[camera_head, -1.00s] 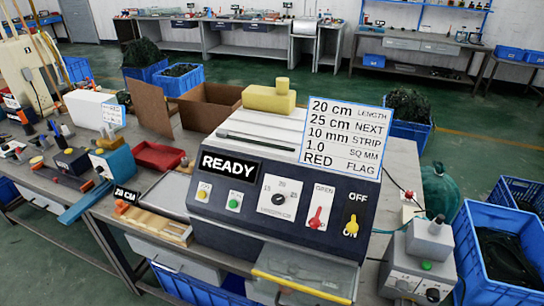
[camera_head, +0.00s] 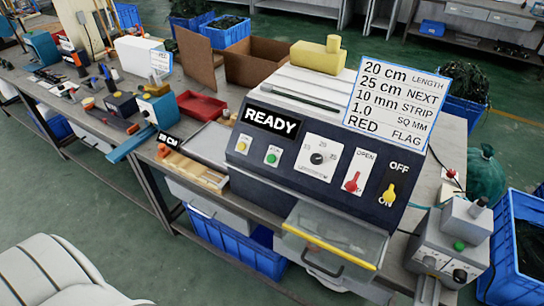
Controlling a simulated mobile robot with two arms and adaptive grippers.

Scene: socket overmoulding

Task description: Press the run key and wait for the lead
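The machine (camera_head: 300,185) with a dark slanted front panel stands on the bench. Its black display (camera_head: 271,121) reads READY. Below it are a yellow button (camera_head: 244,144) and a green button (camera_head: 272,156); their small labels are too blurred to read, so I cannot tell which is the run key. To the right are a dial (camera_head: 317,158), a red lever (camera_head: 352,183) marked OPEN and a yellow switch (camera_head: 389,193) lying towards ON. A clear tray (camera_head: 322,232) with a yellow edge sits under the panel. No lead shows in it. Neither gripper is in view.
A white card (camera_head: 391,104) lists 20 cm length, 10 mm strip and red flag. Blue crates stand around.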

